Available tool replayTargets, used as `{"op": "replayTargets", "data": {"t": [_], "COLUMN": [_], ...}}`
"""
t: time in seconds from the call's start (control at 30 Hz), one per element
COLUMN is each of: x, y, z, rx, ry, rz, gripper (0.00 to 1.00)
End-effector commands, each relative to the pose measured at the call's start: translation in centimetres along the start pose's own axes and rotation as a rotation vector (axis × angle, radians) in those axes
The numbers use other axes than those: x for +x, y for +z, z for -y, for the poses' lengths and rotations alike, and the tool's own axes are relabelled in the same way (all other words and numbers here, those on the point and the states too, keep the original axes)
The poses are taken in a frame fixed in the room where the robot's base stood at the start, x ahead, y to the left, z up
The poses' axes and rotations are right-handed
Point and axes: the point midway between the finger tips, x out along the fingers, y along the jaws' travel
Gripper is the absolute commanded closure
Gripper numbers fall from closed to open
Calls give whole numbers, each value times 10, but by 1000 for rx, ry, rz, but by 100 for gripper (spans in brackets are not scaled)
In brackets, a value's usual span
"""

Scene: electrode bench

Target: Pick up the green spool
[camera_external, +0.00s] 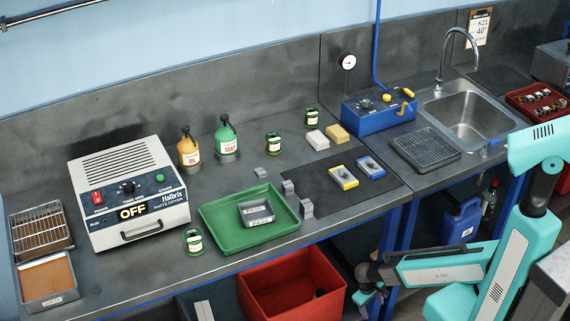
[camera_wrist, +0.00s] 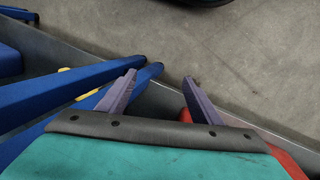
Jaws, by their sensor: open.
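Three small green round items with pale labels show in the external view, and I cannot tell for sure whether they are spools or jars. One (camera_external: 194,241) stands at the bench's front, left of the green tray. Another (camera_external: 273,143) stands right of the soap bottle, and a third (camera_external: 312,118) stands further back right. My gripper (camera_external: 364,296) hangs low in front of the bench, below the top and well away from all three. In the wrist view my gripper (camera_wrist: 160,79) is open and empty, with grey floor beyond its fingers. No green item shows there.
The green tray (camera_external: 221,238) holds a small grey box (camera_external: 257,212). A parts dryer (camera_external: 130,195), two bottles, several small blocks and a blue box (camera_external: 379,112) stand on the bench. A red bin (camera_external: 290,290) is below its front edge. Blue bench legs (camera_wrist: 75,85) are close to my gripper.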

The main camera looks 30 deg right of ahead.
Motion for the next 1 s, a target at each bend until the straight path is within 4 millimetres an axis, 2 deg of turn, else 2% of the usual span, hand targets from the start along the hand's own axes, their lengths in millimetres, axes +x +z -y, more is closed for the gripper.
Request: {"op": "replayTargets", "data": {"t": [0.03, 0.2, 0.5, 0.77, 1.0], "x": [-1, -14, -45, -73, -103], "y": [-10, -37, -71, -85, -88], "z": [14, 53, 132, 199, 264], "rx": [-11, -36, -77, -109, -139], "ry": [6, 22, 18, -10, -50], "rz": [-29, -127, -294, -418, -527], "gripper": [41, 41, 41, 41, 41]}}
